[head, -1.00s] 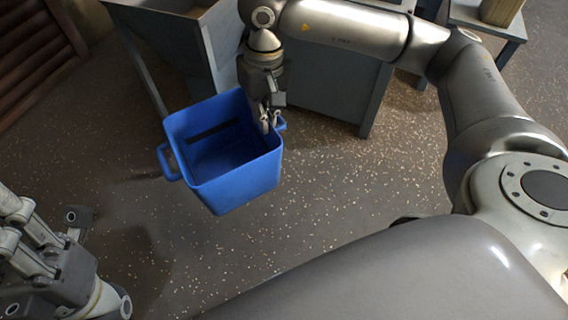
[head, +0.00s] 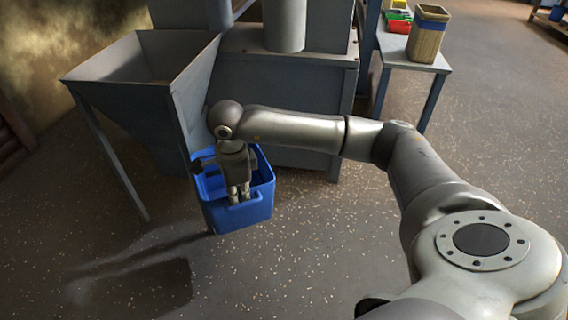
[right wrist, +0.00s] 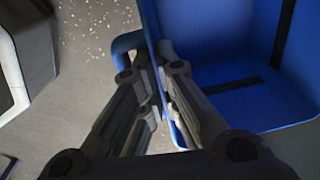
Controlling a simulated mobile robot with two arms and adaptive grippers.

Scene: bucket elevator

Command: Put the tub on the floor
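The blue tub (head: 258,213) is open-topped and roughly upright, in front of the grey hopper in the head view. Its inside looks empty where I can see it. My right gripper (head: 239,195) reaches down to the tub's near side at the handle. In the right wrist view its fingers (right wrist: 155,78) are close together at the tub's rim, with the blue handle (right wrist: 124,46) beside them and the tub's inside (right wrist: 225,45) to the right. It appears shut on the tub. I cannot tell whether the tub's bottom touches the floor. My left gripper is out of view.
The grey hopper (head: 145,75) stands on legs behind and left of the tub. A grey machine housing (head: 280,90) stands behind it. A small table (head: 415,62) with a bin (head: 429,33) is at the back right. Speckled floor (head: 310,240) is clear in front and to the right.

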